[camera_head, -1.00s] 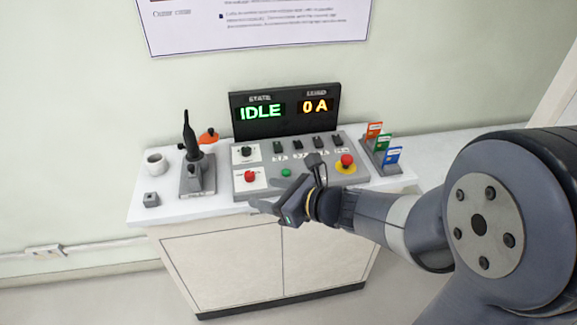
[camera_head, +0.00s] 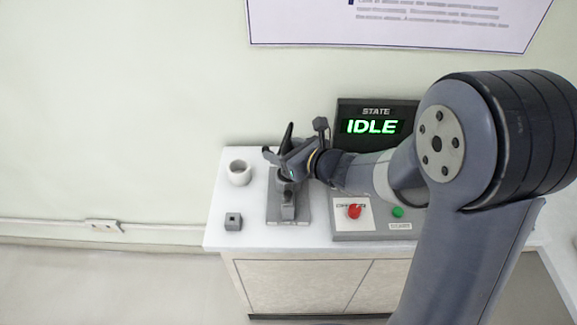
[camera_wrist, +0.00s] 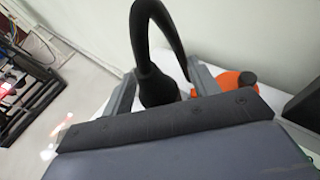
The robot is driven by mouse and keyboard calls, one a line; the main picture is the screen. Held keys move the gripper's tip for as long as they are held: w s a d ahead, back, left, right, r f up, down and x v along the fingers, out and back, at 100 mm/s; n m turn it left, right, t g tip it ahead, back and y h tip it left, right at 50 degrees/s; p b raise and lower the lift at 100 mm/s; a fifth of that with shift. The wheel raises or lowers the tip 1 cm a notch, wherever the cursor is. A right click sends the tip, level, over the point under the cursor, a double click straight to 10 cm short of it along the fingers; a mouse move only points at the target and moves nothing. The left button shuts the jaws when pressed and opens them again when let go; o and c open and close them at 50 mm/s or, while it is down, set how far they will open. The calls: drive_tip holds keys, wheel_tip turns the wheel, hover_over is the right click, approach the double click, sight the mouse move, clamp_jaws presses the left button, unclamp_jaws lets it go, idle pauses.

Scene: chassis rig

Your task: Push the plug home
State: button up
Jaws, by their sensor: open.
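The black plug, with its cable curving up, stands on the grey socket stand (camera_head: 300,232) at the left of the bench. Its dark upper part (camera_head: 287,136) shows above my gripper in the head view. In the wrist view the plug (camera_wrist: 156,86) is between the two grey fingers, with the cable arching over it. My gripper (camera_head: 276,164) is open around the plug; it also shows in the wrist view (camera_wrist: 162,92). Gaps show beside the plug, mainly on the left. The plug's lower end is hidden, so I cannot tell how deep it sits.
A control panel with a red button (camera_head: 354,211) and an IDLE display (camera_head: 373,127) is to the right. An orange object (camera_wrist: 238,82) stands close behind the right finger.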

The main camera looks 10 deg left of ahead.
drive_tip(key=shift+c, duration=0.5)
clamp_jaws()
